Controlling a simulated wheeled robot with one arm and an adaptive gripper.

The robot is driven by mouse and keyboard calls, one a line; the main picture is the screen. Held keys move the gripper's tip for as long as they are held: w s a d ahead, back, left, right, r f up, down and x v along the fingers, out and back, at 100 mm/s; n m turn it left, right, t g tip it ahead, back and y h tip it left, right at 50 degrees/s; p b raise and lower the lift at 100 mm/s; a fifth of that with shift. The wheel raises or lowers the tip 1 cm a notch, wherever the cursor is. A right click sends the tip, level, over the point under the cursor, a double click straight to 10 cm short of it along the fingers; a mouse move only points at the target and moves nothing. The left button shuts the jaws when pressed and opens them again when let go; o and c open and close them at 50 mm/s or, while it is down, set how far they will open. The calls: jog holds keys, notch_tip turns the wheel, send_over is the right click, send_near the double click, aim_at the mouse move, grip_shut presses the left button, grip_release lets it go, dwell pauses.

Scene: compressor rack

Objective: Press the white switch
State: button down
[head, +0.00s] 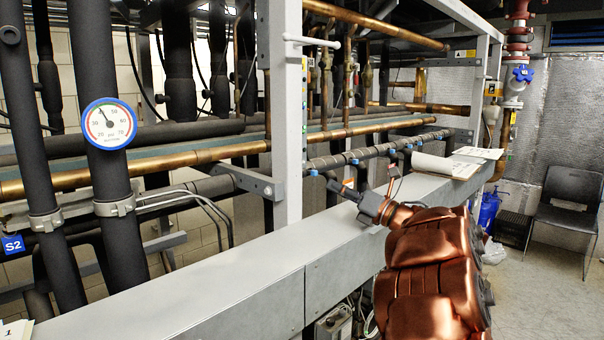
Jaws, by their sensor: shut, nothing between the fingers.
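I cannot clearly make out a white switch. A white T-shaped bar (312,41) sticks out at the upper part of the grey upright post, and I cannot tell whether it is the switch. My gripper (334,182) is shut and empty, reaching left from my copper-coloured arm. It is in front of the striped pipe and above the grey ledge, to the right of the post. It is well below the white bar and apart from it in the picture. The small fingertips are hard to make out against the pipes.
A long grey ledge (220,275) runs across the front. The grey post (287,120) and copper pipes (235,150) stand behind it. A round gauge (109,124) is on a black pipe at left. Papers (447,166) lie on the ledge; a chair (568,208) stands at right.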

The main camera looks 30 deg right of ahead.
jog(key=shift+r, duration=0.1)
jog(key=p+x, duration=0.4)
jog(key=x, duration=0.6)
dwell(0.4)
